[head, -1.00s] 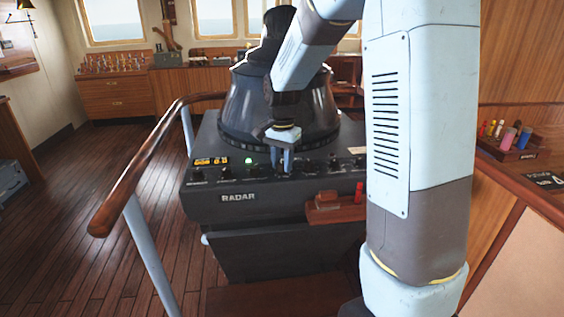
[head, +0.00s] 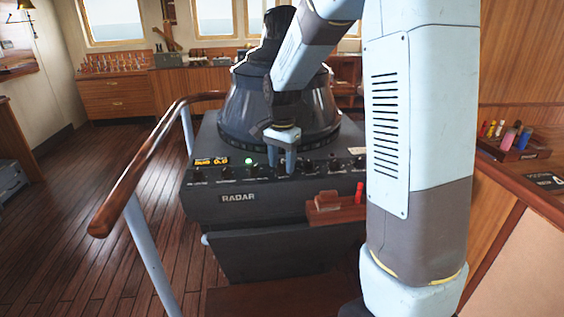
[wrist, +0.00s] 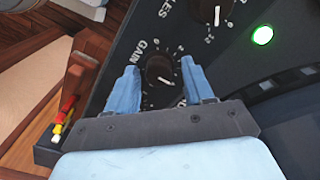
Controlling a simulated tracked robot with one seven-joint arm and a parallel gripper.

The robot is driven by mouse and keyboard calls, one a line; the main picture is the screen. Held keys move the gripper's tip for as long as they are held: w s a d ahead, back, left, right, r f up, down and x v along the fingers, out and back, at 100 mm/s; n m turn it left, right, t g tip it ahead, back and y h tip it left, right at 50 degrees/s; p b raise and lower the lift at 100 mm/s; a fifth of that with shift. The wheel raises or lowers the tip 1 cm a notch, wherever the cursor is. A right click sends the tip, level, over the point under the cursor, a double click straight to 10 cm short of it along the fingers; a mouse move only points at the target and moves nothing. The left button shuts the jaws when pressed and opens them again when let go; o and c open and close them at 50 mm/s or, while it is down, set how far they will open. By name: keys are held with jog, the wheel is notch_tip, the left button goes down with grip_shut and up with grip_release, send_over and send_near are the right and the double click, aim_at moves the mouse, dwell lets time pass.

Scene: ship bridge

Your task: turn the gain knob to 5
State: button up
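The dark round gain knob (wrist: 160,69) shows in the wrist view, with a white pointer line and the upside-down word GAIN beside it. Its dial numbers are partly hidden, and I cannot read the pointer's setting. My gripper (wrist: 161,82) is open, with one blue finger on each side of the knob and a narrow gap visible on both sides. In the head view my gripper (head: 285,166) points down at the front control strip of the radar console (head: 280,208), hiding the knob there.
Another knob (wrist: 216,14) and a lit green lamp (wrist: 262,35) sit nearby on the panel. A wooden holder with a red item (head: 358,193) juts from the console front. A wooden handrail (head: 140,165) stands at left.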

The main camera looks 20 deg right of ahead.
aim_at(282, 164)
jog(key=shift+o, duration=0.3)
jog(key=shift+r, duration=0.1)
notch_tip(282, 164, up, 14)
jog(key=shift+f, duration=0.25)
dwell(0.3)
jog(key=s+d+n+t, duration=0.1)
jog(key=s+n+t, duration=0.1)
jog(key=s, duration=0.6)
jog(key=s+d+n+t, duration=0.1)
jog(key=s+d+n, duration=0.1)
jog(key=s+n, duration=0.3)
jog(key=s+d+r+n+t, duration=0.1)
jog(key=s+n+t, duration=0.1)
jog(key=s, duration=1.1)
jog(key=shift+d+n+t, duration=0.15)
jog(key=shift+n+t, duration=0.15)
jog(key=shift+n, duration=0.4)
jog(key=shift+w, duration=0.1)
